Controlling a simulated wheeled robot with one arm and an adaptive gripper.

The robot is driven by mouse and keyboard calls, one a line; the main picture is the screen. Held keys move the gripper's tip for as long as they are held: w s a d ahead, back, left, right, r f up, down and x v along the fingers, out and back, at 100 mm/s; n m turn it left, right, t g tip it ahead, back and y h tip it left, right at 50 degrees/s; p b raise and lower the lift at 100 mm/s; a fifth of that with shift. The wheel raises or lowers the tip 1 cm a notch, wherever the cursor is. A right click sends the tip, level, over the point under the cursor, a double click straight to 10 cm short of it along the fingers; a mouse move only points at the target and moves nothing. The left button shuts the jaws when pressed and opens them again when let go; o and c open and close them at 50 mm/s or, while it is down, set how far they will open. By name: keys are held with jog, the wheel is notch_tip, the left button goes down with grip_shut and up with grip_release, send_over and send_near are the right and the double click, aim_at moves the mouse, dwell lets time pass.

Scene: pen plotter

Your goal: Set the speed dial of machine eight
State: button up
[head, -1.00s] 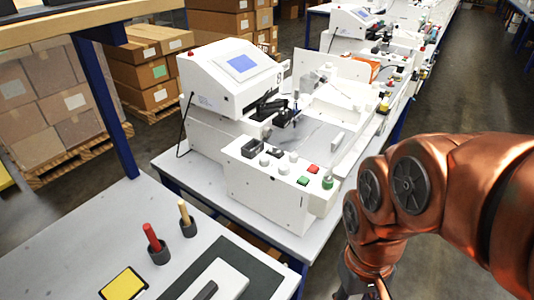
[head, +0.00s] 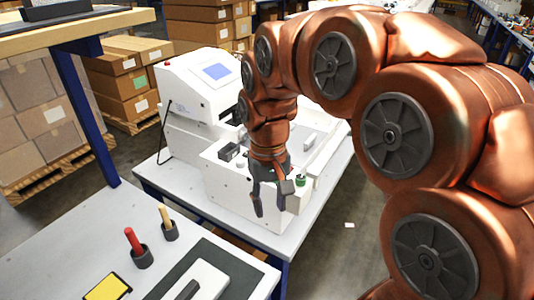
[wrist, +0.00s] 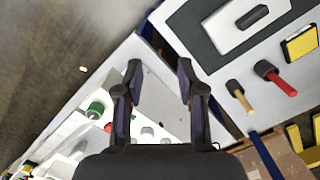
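The nearest white machine (head: 190,85) stands on a grey bench, with a blue screen (head: 216,71) on its head. No machine number is readable now. Its front control box (head: 225,190) carries a dark switch block (head: 228,152), a pale knob (head: 241,163) and a green knob (head: 300,180). The wrist view also shows the green knob (wrist: 96,108), a red button (wrist: 108,127) and pale round knobs (wrist: 147,131). I cannot tell which is the speed dial. My gripper (head: 270,208) points down by the box's front, open and empty; its fingers also show apart in the wrist view (wrist: 158,68).
Cartons (head: 125,75) stand behind. A white scrap (head: 348,225) lies on the floor.

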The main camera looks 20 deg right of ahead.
jog(key=w+d+m, duration=0.1)
jog(key=w+d, duration=0.2)
jog(key=w, duration=0.4)
jog(key=w+d+r+m, duration=0.1)
jog(key=w+d, duration=0.2)
jog(key=w, duration=0.4)
jog(key=w+d+r+m+t+p, duration=0.1)
jog(key=w+d, duration=0.3)
jog(key=w, duration=0.3)
jog(key=shift+w+m, duration=0.3)
jog(key=shift+w, duration=0.25)
jog(key=shift+d+f, duration=0.1)
jog(key=shift+f, duration=0.3)
jog(key=shift+f+p, duration=1.05)
jog(key=shift+f, duration=2.45)
jog(key=shift+c, duration=0.3)
grip_shut()
